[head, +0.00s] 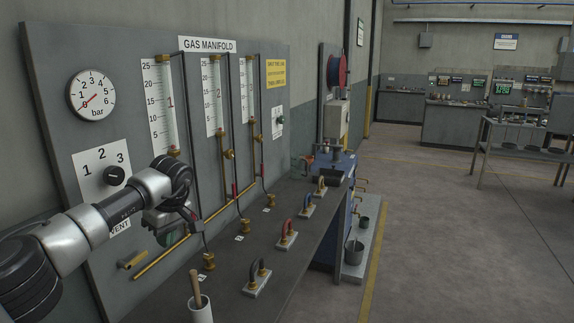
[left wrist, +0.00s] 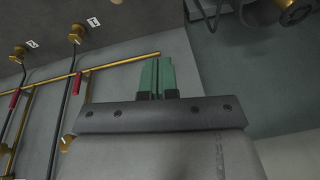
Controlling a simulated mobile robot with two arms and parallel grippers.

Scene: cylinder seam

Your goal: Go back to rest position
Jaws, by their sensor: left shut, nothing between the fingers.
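My left arm comes in from the left in the head view, in front of the gas manifold panel (head: 265,75). My left gripper (head: 190,215) is near the panel's lower part, by the brass pipe (head: 165,258). In the left wrist view its green fingers (left wrist: 157,76) are together with nothing between them. The brass pipe also shows in the left wrist view (left wrist: 115,64), to the left of the fingers. The gripper appears apart from the pipe and the fittings. My right gripper is not in view.
The bench (head: 325,208) below the panel bears brass fittings (head: 208,262), several handles on plates (head: 257,278) and a white cup (head: 200,310) with a wooden handle. Buckets (head: 353,252) stand beyond the bench. The floor (head: 450,230) at right is clear.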

